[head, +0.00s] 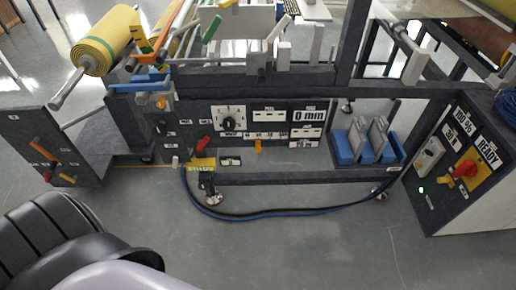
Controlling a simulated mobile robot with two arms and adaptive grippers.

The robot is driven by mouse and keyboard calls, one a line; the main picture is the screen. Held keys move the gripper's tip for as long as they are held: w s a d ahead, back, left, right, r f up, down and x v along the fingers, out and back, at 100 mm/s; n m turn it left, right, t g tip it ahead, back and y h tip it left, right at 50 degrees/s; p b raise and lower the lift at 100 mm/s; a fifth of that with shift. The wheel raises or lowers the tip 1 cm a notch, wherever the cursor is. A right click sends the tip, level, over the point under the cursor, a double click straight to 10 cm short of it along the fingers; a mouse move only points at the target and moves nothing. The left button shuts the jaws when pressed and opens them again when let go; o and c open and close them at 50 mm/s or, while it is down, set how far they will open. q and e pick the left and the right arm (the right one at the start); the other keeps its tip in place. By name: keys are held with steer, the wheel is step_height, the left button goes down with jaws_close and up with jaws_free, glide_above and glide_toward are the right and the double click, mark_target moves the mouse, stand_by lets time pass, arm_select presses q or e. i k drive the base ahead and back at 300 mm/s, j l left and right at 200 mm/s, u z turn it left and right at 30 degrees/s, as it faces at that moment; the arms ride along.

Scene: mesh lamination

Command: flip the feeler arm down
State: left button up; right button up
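The lamination machine (300,80) fills the middle and top of the head view. Several levers stand along its top beam. One has a green handle (212,28) and is tilted up. A pale grey lever (278,28) also slants up, above a small grey block. I cannot tell for sure which of these is the feeler arm. Neither of my grippers is in view; only dark and grey rounded parts of my own body show at the bottom left.
A yellow-green roll (100,42) sits at the upper left. The front panel holds a dial (230,118) and a "0 mm" display (308,116). A blue rack (366,146) stands right of it. A control box (462,160) reads "READY". A dark hose (270,215) loops over clear floor.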

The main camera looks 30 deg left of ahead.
mark_target(175, 160)
steer(key=u, duration=1.8)
